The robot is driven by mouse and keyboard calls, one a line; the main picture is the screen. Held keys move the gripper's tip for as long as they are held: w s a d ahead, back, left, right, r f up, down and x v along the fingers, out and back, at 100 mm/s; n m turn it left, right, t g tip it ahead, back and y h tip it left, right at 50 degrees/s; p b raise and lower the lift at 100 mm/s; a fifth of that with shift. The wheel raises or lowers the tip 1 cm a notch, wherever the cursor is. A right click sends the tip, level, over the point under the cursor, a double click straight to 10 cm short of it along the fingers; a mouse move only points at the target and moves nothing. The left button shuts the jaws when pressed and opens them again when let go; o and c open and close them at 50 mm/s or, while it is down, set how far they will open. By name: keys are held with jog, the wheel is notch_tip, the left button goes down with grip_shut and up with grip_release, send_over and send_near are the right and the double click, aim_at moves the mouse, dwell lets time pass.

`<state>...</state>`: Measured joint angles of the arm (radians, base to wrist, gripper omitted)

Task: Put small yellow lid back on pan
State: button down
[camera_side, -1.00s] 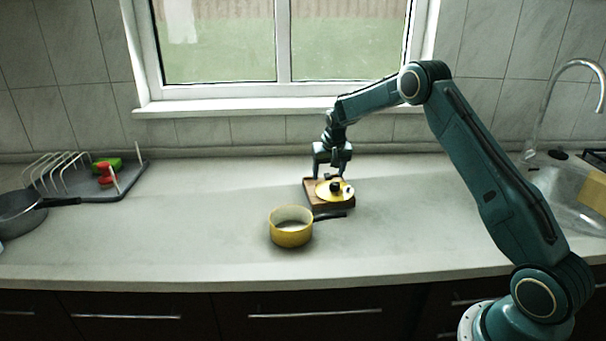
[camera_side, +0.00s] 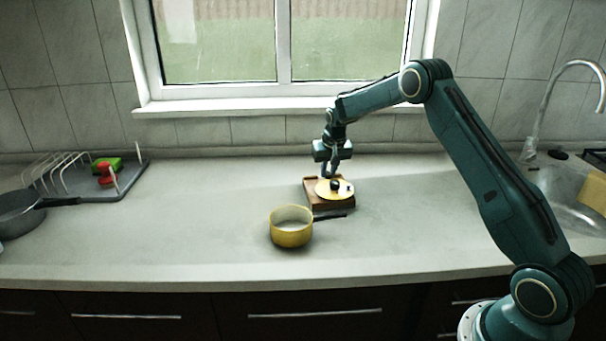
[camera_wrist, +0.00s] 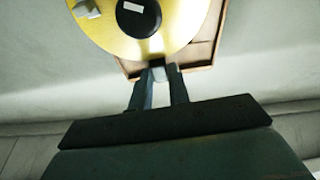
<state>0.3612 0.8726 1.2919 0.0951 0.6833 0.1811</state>
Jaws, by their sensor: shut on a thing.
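The small yellow lid (camera_side: 327,193) with a black knob (camera_side: 335,184) lies on a wooden tray (camera_side: 334,206). The lid also shows in the wrist view (camera_wrist: 184,22), with its knob (camera_wrist: 138,17). My gripper (camera_side: 334,176) is shut on the far rim of the lid. In the wrist view its fingertips (camera_wrist: 160,73) meet at the lid's edge. The lid appears level and still on or just over the tray; I cannot tell which. The yellow pan (camera_side: 291,234) stands open in front of the tray, its dark handle (camera_side: 330,216) pointing right.
A dish rack (camera_side: 95,185) with a red and a green item stands at the left, beside a grey pan (camera_side: 18,215). The sink (camera_side: 555,185) is at the right. A window sill runs behind. The counter around the tray and pan is clear.

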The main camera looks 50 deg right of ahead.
jog(key=shift+r, duration=2)
jog(key=a+r+n, duration=0.1)
jog(key=a+n, duration=0.1)
jog(key=a, duration=0.9)
jog(key=a+r+n+y, duration=0.1)
jog(key=a+r+n, duration=0.1)
jog(key=a, duration=0.9)
jog(key=shift+s+r, duration=0.2)
jog(key=shift+r, duration=0.1)
jog(key=shift+f, duration=0.15)
jog(key=shift+f, duration=2.05)
jog(key=shift+f, duration=0.7)
